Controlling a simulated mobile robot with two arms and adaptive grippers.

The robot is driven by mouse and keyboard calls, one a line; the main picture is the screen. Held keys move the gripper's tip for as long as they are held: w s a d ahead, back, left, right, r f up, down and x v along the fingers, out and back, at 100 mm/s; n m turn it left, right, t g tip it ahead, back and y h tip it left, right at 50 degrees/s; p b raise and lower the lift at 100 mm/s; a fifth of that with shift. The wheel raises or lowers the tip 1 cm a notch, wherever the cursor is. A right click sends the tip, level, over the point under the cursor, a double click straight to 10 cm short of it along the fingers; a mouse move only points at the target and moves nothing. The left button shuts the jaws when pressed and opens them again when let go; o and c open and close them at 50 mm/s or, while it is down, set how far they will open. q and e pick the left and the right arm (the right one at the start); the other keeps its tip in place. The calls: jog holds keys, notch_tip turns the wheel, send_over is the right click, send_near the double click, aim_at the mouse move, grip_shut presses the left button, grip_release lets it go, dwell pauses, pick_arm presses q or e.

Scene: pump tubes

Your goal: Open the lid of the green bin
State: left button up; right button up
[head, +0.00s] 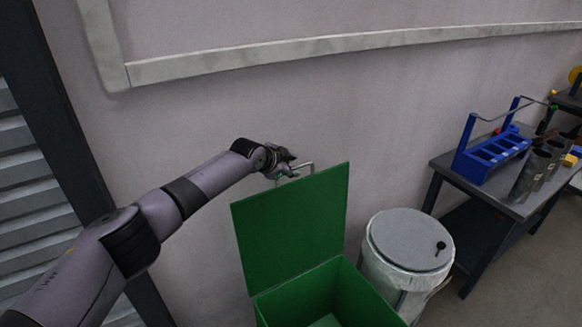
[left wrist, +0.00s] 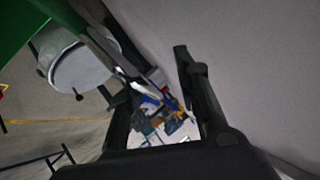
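The green bin (head: 325,298) stands open on the floor near the wall. Its green lid (head: 293,228) is raised to nearly upright, with the bin's inside partly visible below it. A metal handle (head: 308,166) sits at the lid's top edge. My left gripper (head: 284,165) is at this handle, beside or around it; I cannot tell whether they touch. In the left wrist view the gripper's fingers (left wrist: 158,85) are spread apart, and part of the green lid (left wrist: 22,22) shows at the upper left. My right gripper is not in view.
A round white bin with a grey lid (head: 411,238) stands right of the green bin. A dark table (head: 440,163) farther right holds a blue rack (head: 490,152) and dark cylinders (head: 532,174). The wall is close behind the raised lid.

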pick_arm(q)
jog(key=shift+s+d, duration=0.1)
jog(key=v, duration=1.2)
jog(key=shift+f, duration=0.1)
